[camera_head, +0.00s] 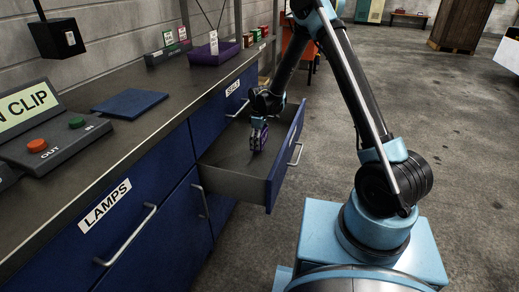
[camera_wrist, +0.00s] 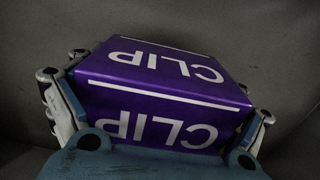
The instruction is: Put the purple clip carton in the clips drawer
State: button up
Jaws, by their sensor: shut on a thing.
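The purple clip carton (camera_wrist: 165,75) fills the middle of the wrist view, with white "CLIP" lettering on two faces. My gripper (camera_wrist: 155,115) is shut on it, with a finger at each side. In the head view the carton (camera_head: 259,138) is small and partly hidden by my gripper (camera_head: 258,126). It is over or inside an open grey-lined drawer (camera_head: 226,184) with a blue front. I cannot tell whether it touches the drawer floor.
On the counter are a control box (camera_head: 55,140), a blue mat (camera_head: 130,103) and a purple tray (camera_head: 214,53). Open floor lies to the right.

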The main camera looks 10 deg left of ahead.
jog(key=shift+f, duration=2.1)
jog(key=o, duration=0.9)
jog(key=shift+f, duration=0.1)
